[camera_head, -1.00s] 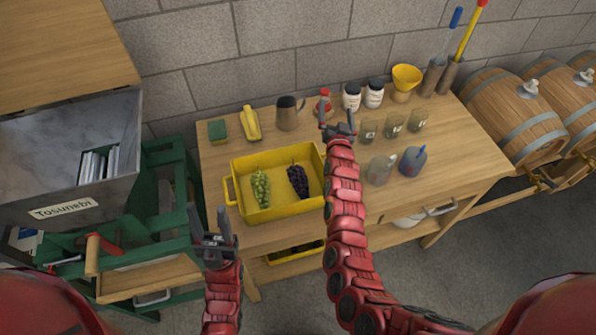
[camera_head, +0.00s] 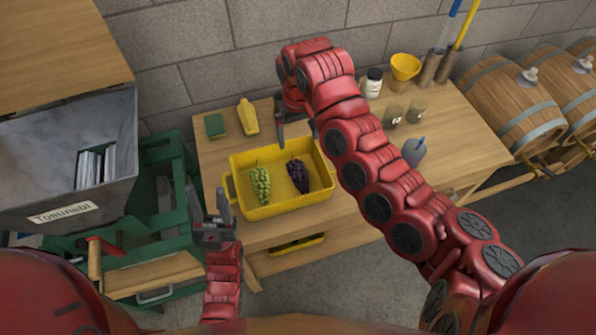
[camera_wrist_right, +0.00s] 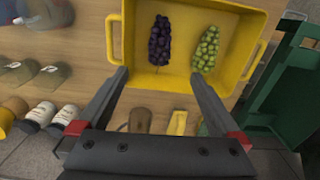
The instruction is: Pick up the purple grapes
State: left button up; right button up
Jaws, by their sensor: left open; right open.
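The purple grapes (camera_head: 298,177) lie in a yellow tray (camera_head: 290,207) on the wooden table, to the right of a bunch of green grapes (camera_head: 260,184). In the right wrist view the purple grapes (camera_wrist_right: 159,42) lie left of the green grapes (camera_wrist_right: 205,50). My right gripper (camera_head: 296,136) is open and empty above the tray's back edge, pointing down; in the right wrist view its fingertips (camera_wrist_right: 158,72) are spread at the tray's near rim, short of the grapes. My left gripper (camera_head: 208,197) is open and empty, left of the tray.
A green sponge (camera_head: 215,125) and a yellow brush-like item (camera_head: 248,117) stand behind the tray. A white jar (camera_head: 372,83), a yellow funnel (camera_head: 404,68), cups (camera_head: 392,115) and a jug (camera_head: 413,152) stand to the right. A green frame (camera_head: 165,180) stands at left.

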notch_tip(320, 180, down, 6)
jog(key=b, duration=0.5)
jog(key=p, duration=0.2)
send_over(298, 176)
jog(key=f, duration=0.5)
jog(key=shift+s+d+f, duration=0.1)
jog(key=shift+s+f, duration=0.1)
jog(key=shift+f, duration=0.05)
jog(key=shift+f+p, duration=0.45)
jog(key=shift+f, duration=0.05)
notch_tip(298, 176, down, 3)
jog(key=shift+w+f+p, duration=0.1)
jog(key=shift+f+p, duration=0.1)
jog(key=shift+p, duration=0.65)
jog(key=shift+f, duration=0.65)
jog(key=c, duration=0.9)
jog(key=shift+o, duration=0.2)
